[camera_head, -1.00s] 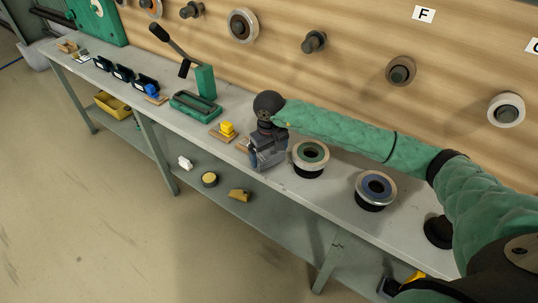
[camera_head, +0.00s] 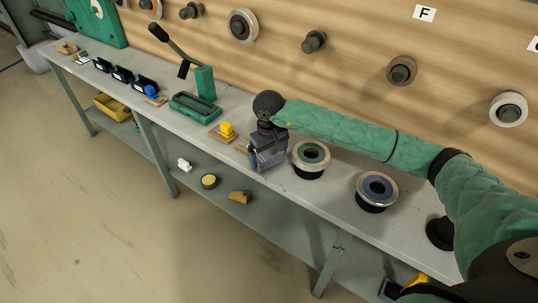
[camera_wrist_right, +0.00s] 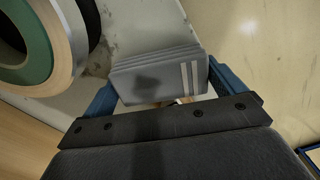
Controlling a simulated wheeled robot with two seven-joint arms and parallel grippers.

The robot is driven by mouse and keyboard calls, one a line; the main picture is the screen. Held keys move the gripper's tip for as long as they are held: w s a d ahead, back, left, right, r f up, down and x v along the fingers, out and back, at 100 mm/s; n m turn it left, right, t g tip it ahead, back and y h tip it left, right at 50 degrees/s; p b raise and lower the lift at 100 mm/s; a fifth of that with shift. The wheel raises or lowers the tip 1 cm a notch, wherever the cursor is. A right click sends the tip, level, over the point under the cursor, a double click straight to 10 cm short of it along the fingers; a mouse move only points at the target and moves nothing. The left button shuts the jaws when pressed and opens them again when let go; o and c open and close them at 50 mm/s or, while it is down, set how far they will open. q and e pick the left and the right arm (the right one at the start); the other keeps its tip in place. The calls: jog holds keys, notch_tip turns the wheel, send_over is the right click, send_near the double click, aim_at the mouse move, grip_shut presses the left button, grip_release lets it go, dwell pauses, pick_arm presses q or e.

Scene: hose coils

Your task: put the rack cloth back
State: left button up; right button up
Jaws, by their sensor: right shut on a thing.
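The rack cloth is a folded grey cloth (camera_wrist_right: 160,76) with pale stripes near one end, seen in the right wrist view. My right gripper (camera_wrist_right: 163,92) is shut on it, with a blue finger at each side. In the head view my right gripper (camera_head: 267,154) is low at the bench's front edge, left of the green-centred coil. The cloth is hard to make out there, and I cannot tell whether it touches the bench. My left gripper is not in view.
A green-centred coil (camera_head: 311,155) stands close to the right of the gripper, and a blue-centred coil (camera_head: 376,188) farther right. A yellow object (camera_head: 227,130) and a green press (camera_head: 196,104) stand to the left. The lower shelf (camera_head: 262,218) holds small items.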

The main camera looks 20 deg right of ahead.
jog(key=shift+f+b, duration=0.65)
jog(key=shift+b, duration=0.05)
dwell(1.0)
jog(key=o, duration=0.5)
jog(key=shift+r, duration=0.2)
jog(key=shift+r+p, duration=0.3)
jog(key=shift+r, duration=3.4)
jog(key=shift+r, duration=0.15)
